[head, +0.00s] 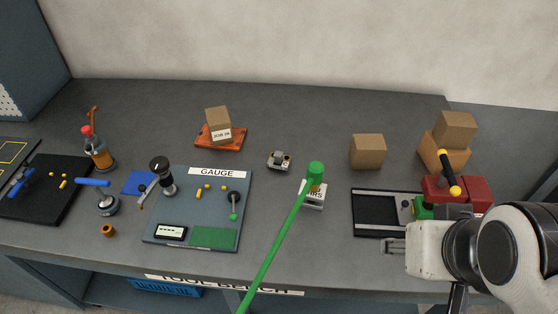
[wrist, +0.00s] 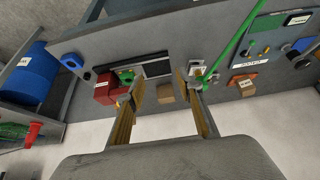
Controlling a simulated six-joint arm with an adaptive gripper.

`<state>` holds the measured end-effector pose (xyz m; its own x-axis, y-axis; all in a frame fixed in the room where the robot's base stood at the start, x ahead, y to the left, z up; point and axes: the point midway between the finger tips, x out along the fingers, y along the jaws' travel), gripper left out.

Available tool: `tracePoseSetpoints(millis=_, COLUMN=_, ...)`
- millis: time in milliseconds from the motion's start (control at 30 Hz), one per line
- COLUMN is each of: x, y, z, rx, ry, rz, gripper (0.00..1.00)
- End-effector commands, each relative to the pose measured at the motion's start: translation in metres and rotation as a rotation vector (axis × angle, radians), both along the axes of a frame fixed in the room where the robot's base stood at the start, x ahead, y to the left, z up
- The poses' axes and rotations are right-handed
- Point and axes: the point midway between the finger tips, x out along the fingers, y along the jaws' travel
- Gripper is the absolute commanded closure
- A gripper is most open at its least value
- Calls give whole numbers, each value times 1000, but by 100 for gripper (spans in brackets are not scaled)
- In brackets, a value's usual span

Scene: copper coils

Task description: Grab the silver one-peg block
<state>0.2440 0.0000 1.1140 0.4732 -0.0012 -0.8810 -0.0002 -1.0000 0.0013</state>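A small silver-grey block (head: 279,160) with a single darker raised piece on top sits on the bench in the head view, near the middle towards the back. It is too small to make out the peg clearly. In the wrist view I cannot pick it out surely; it may be partly behind the right finger. My gripper (wrist: 162,91) is open and empty, its two fingers well apart above the bench. In the head view my arm is at the right, far from the block.
A green pole (head: 275,240) slants up near the block, beside a white labelled stand (head: 312,200). A brown box (head: 368,152) stands right of the block, an orange tray (head: 232,143) with a box left. The gauge board (head: 160,225) lies front left. Red blocks (head: 478,192) stand near my arm.

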Motion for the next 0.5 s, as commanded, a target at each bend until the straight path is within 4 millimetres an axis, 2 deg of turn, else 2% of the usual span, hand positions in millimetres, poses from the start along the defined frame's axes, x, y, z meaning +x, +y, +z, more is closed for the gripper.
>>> tracePoseSetpoints(millis=133, x=9, y=-4, z=3, rx=-13, ry=-13, rz=-5, gripper=64)
tracePoseSetpoints(millis=267, x=28, y=-13, z=10, rx=-47, ry=-42, rz=-10, gripper=64)
tracePoseSetpoints(millis=500, x=88, y=-36, z=31, rx=-141, ry=-142, rz=-13, gripper=64)
